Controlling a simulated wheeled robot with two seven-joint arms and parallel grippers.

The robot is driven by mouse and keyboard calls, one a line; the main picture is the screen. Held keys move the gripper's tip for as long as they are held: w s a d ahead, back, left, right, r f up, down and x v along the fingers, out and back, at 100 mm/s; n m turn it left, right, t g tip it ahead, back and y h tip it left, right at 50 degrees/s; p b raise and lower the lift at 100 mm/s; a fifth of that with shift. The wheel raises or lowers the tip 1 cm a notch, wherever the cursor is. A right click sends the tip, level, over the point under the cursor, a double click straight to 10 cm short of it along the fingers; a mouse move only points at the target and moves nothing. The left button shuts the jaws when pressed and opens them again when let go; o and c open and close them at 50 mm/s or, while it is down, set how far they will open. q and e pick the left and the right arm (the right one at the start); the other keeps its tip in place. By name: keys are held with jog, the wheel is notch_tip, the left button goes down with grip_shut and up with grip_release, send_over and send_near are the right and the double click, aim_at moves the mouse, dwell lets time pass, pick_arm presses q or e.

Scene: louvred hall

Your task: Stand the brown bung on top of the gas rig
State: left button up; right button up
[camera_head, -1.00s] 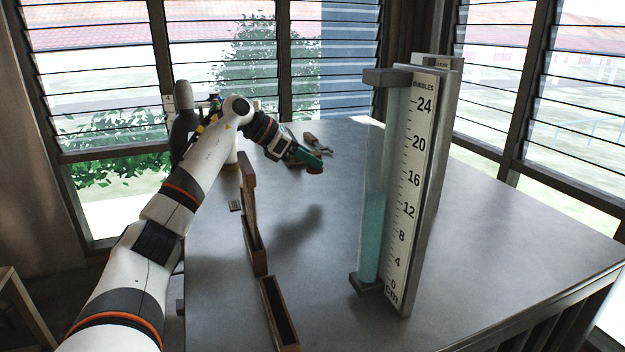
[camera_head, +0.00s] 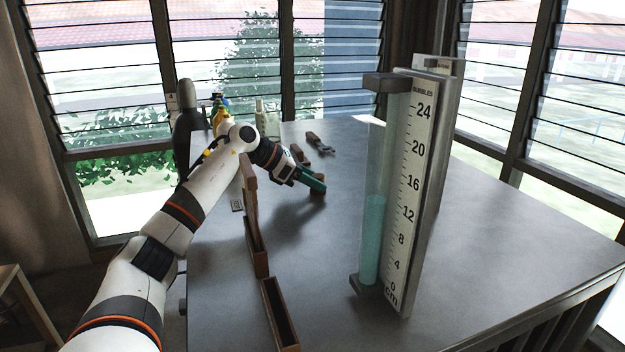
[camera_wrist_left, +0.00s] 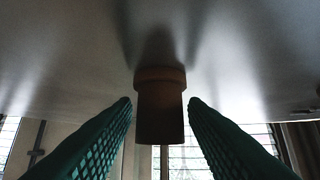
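The brown bung (camera_head: 318,190) is on the grey table at the tips of my left gripper (camera_head: 313,184), which partly covers it. In the left wrist view the bung (camera_wrist_left: 160,110) sits between the two green lattice fingers, with a visible gap on each side. My left gripper (camera_wrist_left: 160,108) is open there and touches nothing that I can see. The gas rig (camera_head: 370,180) stands upright at the right, a clear tube with teal liquid, a dark grey block on top and a white centimetre scale (camera_head: 412,180) beside it. My right gripper is not in view.
Brown wooden trays (camera_head: 280,315) line the table's left side. A hand tool (camera_head: 320,143), a clear bottle (camera_head: 268,118) and other bottles stand or lie at the back. Another tall panel (camera_head: 445,100) is behind the scale. The table (camera_head: 500,240) right of the rig is clear.

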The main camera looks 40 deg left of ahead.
pick_arm(q)
jog(key=shift+o, duration=0.7)
jog(key=shift+r, duration=0.1)
jog(key=shift+s+a+r, duration=0.1)
jog(key=shift+s+a, duration=0.05)
jog(key=b+v, duration=0.3)
jog(key=v, duration=0.8)
jog(key=shift+s+r, duration=0.25)
jog(key=shift+r, duration=0.05)
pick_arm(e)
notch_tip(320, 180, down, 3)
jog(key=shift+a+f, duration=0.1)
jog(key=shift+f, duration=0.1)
